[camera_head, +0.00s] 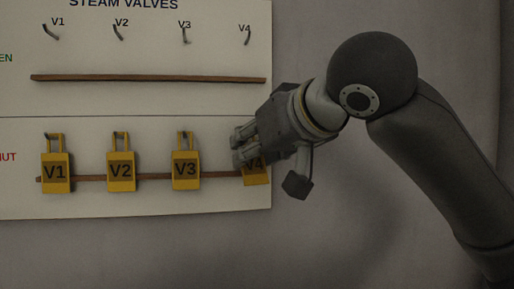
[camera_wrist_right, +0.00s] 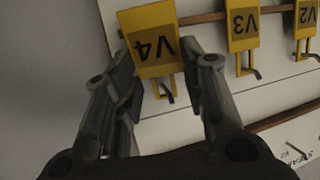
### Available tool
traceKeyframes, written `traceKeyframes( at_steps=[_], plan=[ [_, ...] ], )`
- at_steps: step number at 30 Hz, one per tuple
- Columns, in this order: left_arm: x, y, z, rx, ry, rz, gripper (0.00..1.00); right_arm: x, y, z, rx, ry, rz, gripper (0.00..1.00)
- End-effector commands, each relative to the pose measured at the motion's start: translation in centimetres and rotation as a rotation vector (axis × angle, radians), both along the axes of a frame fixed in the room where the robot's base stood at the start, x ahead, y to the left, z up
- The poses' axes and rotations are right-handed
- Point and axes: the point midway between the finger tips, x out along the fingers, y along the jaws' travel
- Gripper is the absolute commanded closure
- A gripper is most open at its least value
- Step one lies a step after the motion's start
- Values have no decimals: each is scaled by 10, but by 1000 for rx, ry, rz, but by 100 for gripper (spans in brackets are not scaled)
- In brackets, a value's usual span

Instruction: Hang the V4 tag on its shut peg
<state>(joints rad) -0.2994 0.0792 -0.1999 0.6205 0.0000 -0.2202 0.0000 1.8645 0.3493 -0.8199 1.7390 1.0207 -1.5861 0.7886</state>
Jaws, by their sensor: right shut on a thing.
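The yellow V4 tag (camera_head: 256,176) is at the right end of the board's lower row, partly hidden behind my right gripper (camera_head: 243,150). In the right wrist view the V4 tag (camera_wrist_right: 153,40) appears upside down, between the two fingers of my right gripper (camera_wrist_right: 160,62), which is shut on it. The V4 shut peg (camera_wrist_right: 167,97) shows at the tag's open loop; I cannot tell whether the loop bears on it. In the head view that peg is hidden by the gripper. My left gripper is not in view.
The V1 tag (camera_head: 55,172), V2 tag (camera_head: 121,171) and V3 tag (camera_head: 186,170) hang on the lower pegs, V3 closest to my gripper. The upper pegs, such as the V4 open peg (camera_head: 247,38), are bare. Brown rails (camera_head: 150,78) cross the board.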

Motion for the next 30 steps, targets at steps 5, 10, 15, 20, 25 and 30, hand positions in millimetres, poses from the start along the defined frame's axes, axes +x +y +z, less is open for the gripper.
traceKeyframes(
  at_steps=[5, 10, 15, 20, 25, 30],
  plan=[
    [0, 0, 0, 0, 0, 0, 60, 0, 0, 0, 0, 0, 0, 54],
    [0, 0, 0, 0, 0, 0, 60, 0, 0, 0, 0, 0, 0, 36],
    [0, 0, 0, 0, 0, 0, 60, 0, 0, 0, 0, 0, 0, 36],
    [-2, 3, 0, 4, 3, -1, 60, -3, -1, 1, 0, -1, 1, 36],
    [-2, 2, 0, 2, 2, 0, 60, -21, -10, 10, 0, -4, 2, 36],
    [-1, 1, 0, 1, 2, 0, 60, -53, -26, 23, 1, -5, 0, 36]
  ],
)
